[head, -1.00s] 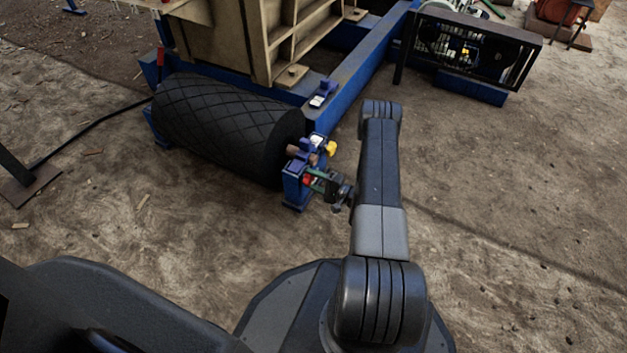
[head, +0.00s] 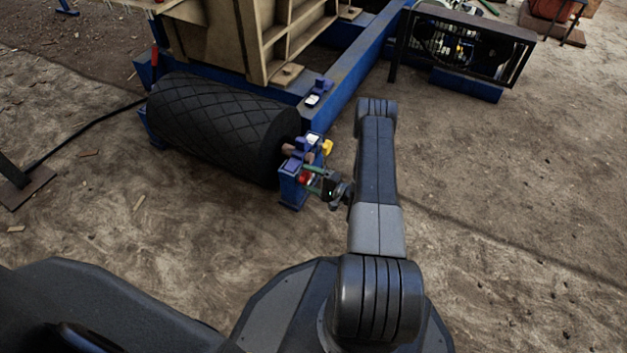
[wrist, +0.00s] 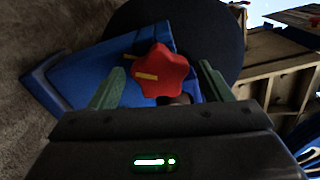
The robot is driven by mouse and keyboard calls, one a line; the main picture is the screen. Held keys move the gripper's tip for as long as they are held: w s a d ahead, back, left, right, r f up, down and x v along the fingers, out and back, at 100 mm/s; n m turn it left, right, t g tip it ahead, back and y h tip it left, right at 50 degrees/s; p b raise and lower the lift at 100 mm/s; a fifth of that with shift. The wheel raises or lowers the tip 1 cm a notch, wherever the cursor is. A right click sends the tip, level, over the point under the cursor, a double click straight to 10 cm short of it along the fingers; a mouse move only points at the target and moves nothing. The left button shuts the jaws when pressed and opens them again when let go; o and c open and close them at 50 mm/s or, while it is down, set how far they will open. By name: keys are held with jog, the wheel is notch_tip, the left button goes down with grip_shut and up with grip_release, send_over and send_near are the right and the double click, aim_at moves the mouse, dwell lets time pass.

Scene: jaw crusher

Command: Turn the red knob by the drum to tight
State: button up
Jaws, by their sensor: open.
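The red knob (wrist: 162,72) is star-shaped with a yellow mark on its face. It sits on a blue bracket (wrist: 85,70) at the drum's end. In the wrist view my gripper (wrist: 160,85) is open, with one green finger on each side of the knob and gaps between them. Whether either finger touches it cannot be told. In the head view the knob (head: 304,177) is small and partly covered by my gripper (head: 317,178). The black drum (head: 215,125) with a diamond tread lies left of the bracket.
A yellow knob (head: 327,146) is just above my gripper. A blue frame beam (head: 350,75) and the tan crusher body (head: 235,40) stand behind the drum. A caged black guard (head: 465,45) is at the upper right. Open dirt ground lies to the right.

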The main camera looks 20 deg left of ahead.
jog(key=s+d+p, duration=0.1)
jog(key=d+p, duration=0.2)
jog(key=d, duration=1)
jog(key=shift+d, duration=0.4)
jog(key=shift+a, duration=0.1)
jog(key=a+b, duration=0.1)
jog(key=a, duration=0.3)
jog(key=a+b, duration=0.1)
jog(key=a, duration=0.4)
jog(key=w+a+b, duration=0.1)
jog(key=a, duration=0.3)
jog(key=shift+a, duration=0.35)
jog(key=shift+d, duration=0.1)
